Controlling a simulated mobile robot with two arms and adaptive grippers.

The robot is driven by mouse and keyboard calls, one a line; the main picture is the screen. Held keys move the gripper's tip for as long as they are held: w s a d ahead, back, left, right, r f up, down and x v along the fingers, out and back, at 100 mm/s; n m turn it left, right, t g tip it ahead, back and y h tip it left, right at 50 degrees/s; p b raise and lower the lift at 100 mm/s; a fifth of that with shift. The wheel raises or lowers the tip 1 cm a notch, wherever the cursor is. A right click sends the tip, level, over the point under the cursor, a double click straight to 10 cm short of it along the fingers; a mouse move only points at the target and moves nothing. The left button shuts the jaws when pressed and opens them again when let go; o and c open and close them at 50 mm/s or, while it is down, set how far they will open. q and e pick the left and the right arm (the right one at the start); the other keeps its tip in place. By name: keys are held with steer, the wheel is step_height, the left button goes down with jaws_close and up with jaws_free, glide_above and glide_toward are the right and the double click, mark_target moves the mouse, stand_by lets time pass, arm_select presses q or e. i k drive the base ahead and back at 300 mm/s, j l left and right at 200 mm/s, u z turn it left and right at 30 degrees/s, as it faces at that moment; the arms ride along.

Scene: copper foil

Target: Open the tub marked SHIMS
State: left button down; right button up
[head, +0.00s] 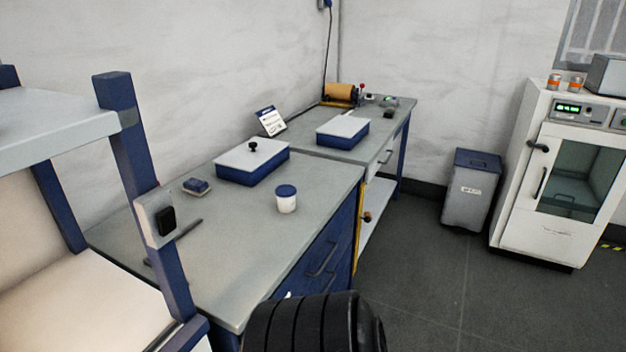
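A blue tub (262,172) with a white lid (252,154) and a black knob on top stands towards the back of the near grey bench. A small white jar (287,203) with a blue lid stands near the front of the near bench. I can read no SHIMS mark on any of these, so I cannot tell which is the named tub. Neither of my grippers is in view.
The near bench (240,270) has a clear front area. A small blue item (197,186) and a dark rod (180,238) lie on its left. A blue-posted shelf rack (128,150) stands close at left. A grey bin (470,195) and white cabinet (540,225) stand right.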

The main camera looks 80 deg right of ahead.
mark_target(284, 205)
steer(key=z, duration=2.55)
steer(key=u, duration=0.55)
steer(key=i+l+u, duration=0.1)
steer(key=l+u, duration=0.3)
steer(key=l, duration=0.2)
steer(key=l+u, duration=0.4)
steer(key=l, duration=0.2)
steer(key=k+l+u, duration=0.1)
steer(key=l+u, duration=0.3)
steer(key=l, duration=0.15)
